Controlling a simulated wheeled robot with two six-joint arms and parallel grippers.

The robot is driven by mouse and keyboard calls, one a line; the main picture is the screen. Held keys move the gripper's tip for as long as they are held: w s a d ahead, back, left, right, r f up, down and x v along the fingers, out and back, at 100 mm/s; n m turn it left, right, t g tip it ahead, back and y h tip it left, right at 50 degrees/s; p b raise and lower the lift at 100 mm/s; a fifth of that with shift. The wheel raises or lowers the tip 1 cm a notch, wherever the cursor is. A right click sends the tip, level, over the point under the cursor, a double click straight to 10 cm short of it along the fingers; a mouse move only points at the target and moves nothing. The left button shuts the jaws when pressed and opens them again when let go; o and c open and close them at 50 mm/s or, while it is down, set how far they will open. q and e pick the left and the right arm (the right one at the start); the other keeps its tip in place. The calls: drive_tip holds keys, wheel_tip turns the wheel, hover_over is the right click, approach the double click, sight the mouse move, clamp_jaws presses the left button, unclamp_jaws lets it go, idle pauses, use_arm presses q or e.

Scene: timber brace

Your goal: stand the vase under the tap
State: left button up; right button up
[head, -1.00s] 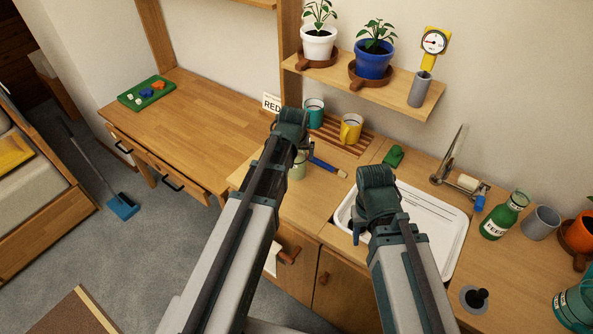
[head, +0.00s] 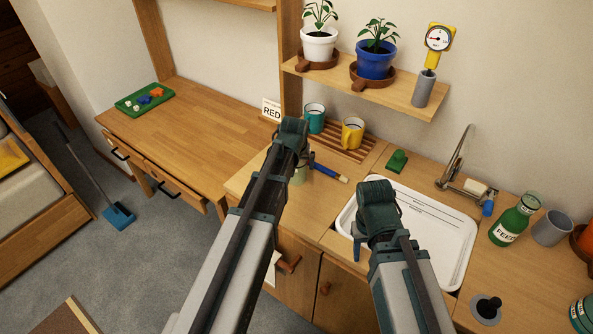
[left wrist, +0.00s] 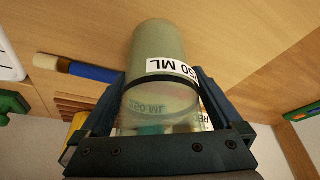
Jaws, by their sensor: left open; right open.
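The vase (left wrist: 158,70) is a pale green, see-through cylinder with a black line and a "250 ML" label. In the left wrist view it lies between the two fingers of my open left gripper (left wrist: 165,95); I cannot tell whether they touch it. In the head view the vase (head: 299,175) stands on the counter, mostly hidden behind my left gripper (head: 303,157). The metal tap (head: 456,162) rises behind the white sink (head: 455,245), to the right. My right gripper (head: 359,248) is open, over the sink's left edge, its fingers partly hidden.
A blue-handled brush (head: 328,172) lies just right of the vase. Teal (head: 314,118) and yellow mugs (head: 352,133) stand on a slatted rack behind. A green sponge-like block (head: 397,161) lies behind the sink. A green "FEED" bottle (head: 513,222) and grey cup (head: 551,228) stand right.

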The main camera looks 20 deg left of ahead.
use_arm(q)
clamp_jaws()
idle(0.3)
drive_tip(key=shift+r, duration=0.15)
use_arm(e)
drive_tip(key=shift+r, duration=0.15)
